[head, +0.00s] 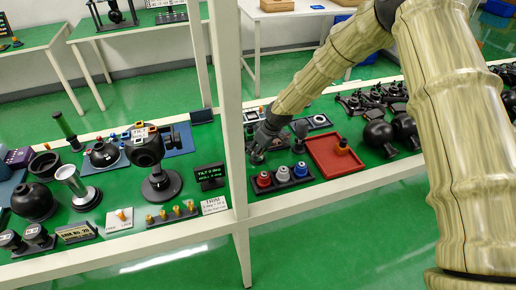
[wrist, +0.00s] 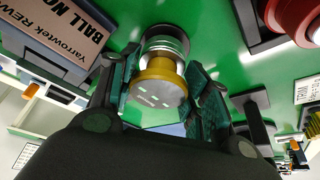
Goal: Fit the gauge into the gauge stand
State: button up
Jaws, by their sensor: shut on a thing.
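My gripper (head: 258,152) reaches down to the green bench top, left of the red tray in the head view. In the wrist view my gripper (wrist: 162,92) has its two dark green finger pads on either side of a short cylinder, which I take to be the gauge (wrist: 158,86). It has a brass-coloured end facing the camera and a silver, ringed body beyond. A dark round rim (wrist: 163,32) shows behind its far end; I cannot tell whether this is the gauge stand or whether the two touch. In the head view the gripper hides the held piece.
A black holder with red, grey and blue knobs (head: 283,175) stands close to my gripper. The red tray (head: 322,165) is right of it. A white upright post (head: 229,90) stands left. In the wrist view, a lettered box (wrist: 62,32) is left and a red round part (wrist: 292,14) right.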

jog(key=o, duration=1.1)
jog(key=shift+o, duration=0.2)
jog(key=shift+r, duration=0.1)
jog(key=v, duration=1.1)
jog(key=shift+d+r, duration=0.2)
jog(key=shift+r, duration=0.15)
jog(key=shift+s, duration=0.15)
